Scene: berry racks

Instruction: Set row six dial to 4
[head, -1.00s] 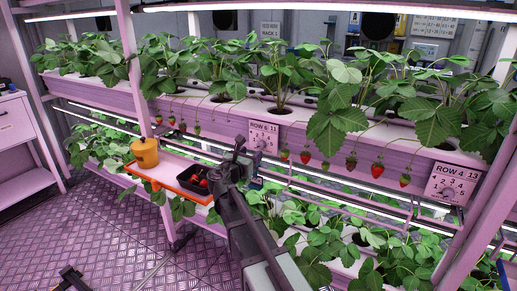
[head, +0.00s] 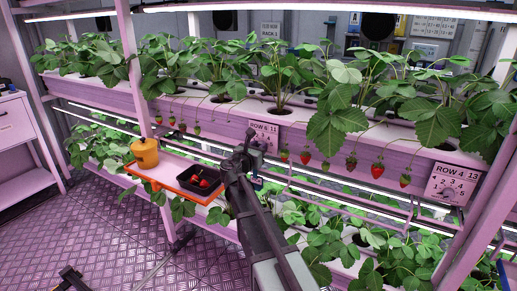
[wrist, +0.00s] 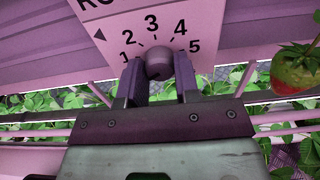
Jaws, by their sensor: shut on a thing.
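The row six dial plate (head: 267,130) is on the front of the upper planter, its lower part hidden by my gripper (head: 250,160). In the wrist view the plate (wrist: 112,28) shows the numbers 1 to 5 in an arc around a dark round knob (wrist: 158,64). My gripper (wrist: 160,72) has one finger on each side of the knob and is shut on it. I cannot tell which number the knob points at.
Red strawberries (head: 306,157) hang right of the plate; one berry (wrist: 294,72) is close to my gripper in the wrist view. A row 4 plate (head: 455,183) is further right. An orange tray (head: 160,183) with a black punnet (head: 184,186) and orange pot (head: 145,153) stands left.

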